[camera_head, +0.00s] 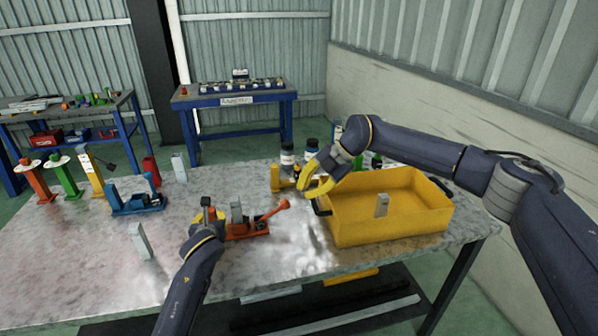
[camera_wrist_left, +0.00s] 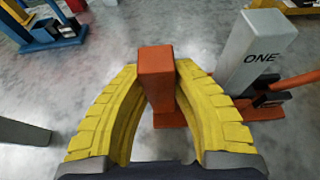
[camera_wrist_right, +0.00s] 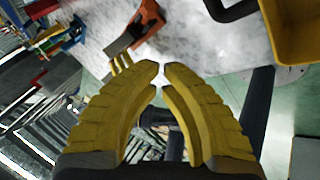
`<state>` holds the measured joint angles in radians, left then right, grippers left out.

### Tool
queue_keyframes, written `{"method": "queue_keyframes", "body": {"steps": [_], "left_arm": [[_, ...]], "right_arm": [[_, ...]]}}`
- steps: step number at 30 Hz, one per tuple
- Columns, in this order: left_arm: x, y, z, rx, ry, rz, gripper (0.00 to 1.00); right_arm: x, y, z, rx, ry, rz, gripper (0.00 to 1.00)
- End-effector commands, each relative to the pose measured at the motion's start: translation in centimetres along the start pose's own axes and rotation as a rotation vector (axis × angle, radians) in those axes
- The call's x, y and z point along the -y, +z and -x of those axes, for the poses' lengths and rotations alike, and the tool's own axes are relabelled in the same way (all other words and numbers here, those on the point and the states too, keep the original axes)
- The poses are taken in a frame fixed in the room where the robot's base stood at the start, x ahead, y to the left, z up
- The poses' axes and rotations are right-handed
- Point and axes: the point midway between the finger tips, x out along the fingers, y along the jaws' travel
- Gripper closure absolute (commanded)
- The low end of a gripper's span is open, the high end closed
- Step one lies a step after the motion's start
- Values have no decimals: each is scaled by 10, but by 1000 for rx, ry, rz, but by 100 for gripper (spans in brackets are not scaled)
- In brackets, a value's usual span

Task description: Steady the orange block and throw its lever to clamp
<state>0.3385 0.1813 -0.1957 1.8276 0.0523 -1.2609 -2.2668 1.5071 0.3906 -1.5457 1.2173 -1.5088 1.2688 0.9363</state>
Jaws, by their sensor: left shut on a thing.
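The orange block (camera_head: 247,231) lies near the middle of the table, with a grey piece (camera_head: 236,212) standing in it. The piece reads ONE in the left wrist view (camera_wrist_left: 262,50). The orange lever (camera_head: 272,212) slants up to the right, its knob pointing away from the piece. My left gripper (camera_head: 208,216) is shut on the block's upright orange post (camera_wrist_left: 157,80), which sits between its yellow fingers. My right gripper (camera_head: 308,188) hangs empty beside the yellow bin, apart from the lever; in the right wrist view (camera_wrist_right: 160,66) its fingertips nearly meet.
The yellow bin (camera_head: 385,232), holding a grey piece (camera_head: 381,205), stands right of the block. A blue block (camera_head: 136,205) and a loose grey piece (camera_head: 140,240) are at left. Bottles (camera_head: 287,160) stand behind. The table front is clear.

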Motion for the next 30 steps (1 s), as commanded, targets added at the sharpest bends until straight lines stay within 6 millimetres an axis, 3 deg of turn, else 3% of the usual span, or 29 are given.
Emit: {"method": "queue_keyframes", "body": {"steps": [4,12,21,30], "left_arm": [[0,-1,0,-2,1,-1,100],[0,-1,0,-2,1,-1,100],[0,-1,0,-2,0,-1,100],[0,-1,0,-2,0,-1,100]], "right_arm": [[-32,-29,3,47,-16,74,100],[-54,-47,5,189,-34,-77,100],[-57,-44,6,278,-11,-285,100],[-55,-40,-4,286,-2,-371,100]]}}
